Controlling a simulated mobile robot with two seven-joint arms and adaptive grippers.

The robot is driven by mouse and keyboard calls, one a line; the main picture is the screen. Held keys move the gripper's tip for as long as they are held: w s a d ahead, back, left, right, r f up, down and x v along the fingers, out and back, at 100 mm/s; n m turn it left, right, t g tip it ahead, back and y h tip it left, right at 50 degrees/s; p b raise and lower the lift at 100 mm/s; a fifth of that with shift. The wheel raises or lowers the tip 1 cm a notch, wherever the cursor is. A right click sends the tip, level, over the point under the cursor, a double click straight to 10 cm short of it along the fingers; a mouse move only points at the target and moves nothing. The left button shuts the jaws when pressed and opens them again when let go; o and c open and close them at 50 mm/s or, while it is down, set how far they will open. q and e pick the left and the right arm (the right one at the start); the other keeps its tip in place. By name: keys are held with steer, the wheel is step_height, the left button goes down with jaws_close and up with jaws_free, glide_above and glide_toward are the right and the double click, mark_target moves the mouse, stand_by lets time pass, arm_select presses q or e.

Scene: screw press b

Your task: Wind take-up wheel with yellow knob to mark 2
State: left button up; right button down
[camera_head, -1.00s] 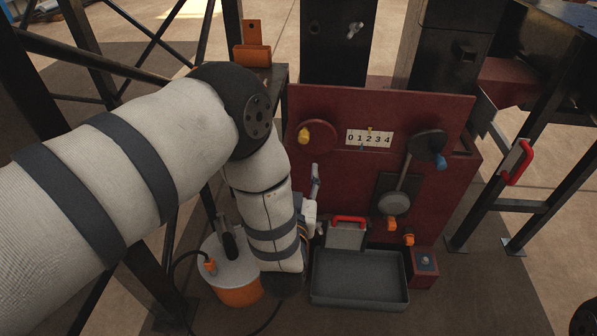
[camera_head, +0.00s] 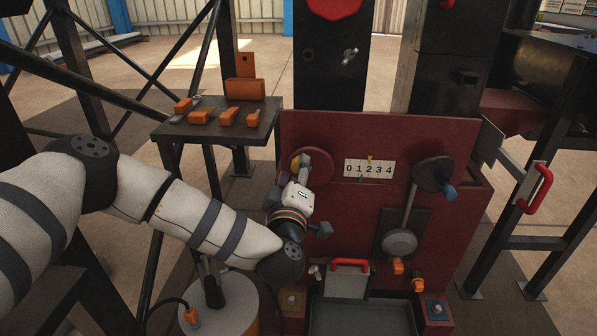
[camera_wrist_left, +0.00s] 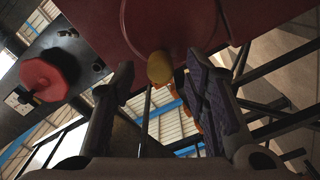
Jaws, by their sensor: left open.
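The red take-up wheel (camera_head: 321,163) is on the upper left of the dark red press front, partly hidden by my left gripper. Its yellow knob (camera_head: 296,160) is at the wheel's left side. The number plate (camera_head: 369,169) reads 0 to 4; a yellow pointer (camera_head: 369,157) is above about 2 and a blue one (camera_head: 361,180) below about 1. My left gripper (camera_head: 300,170) is open at the wheel. In the left wrist view the yellow knob (camera_wrist_left: 160,67) appears between the spread fingers, below the red wheel (camera_wrist_left: 172,25); contact cannot be told. My right gripper is out of view.
A black wheel (camera_head: 433,174) with a blue knob is right of the plate. A grey tray (camera_head: 362,318) is at the press foot. A side table (camera_head: 180,133) with orange blocks stands left; a white-topped drum (camera_head: 222,302) is below.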

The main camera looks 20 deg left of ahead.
mark_target(298, 169)
arm_select(q)
steer(key=shift+x, duration=1.55)
steer(key=shift+c, duration=0.6)
jaws_close()
steer(key=shift+d, duration=0.1)
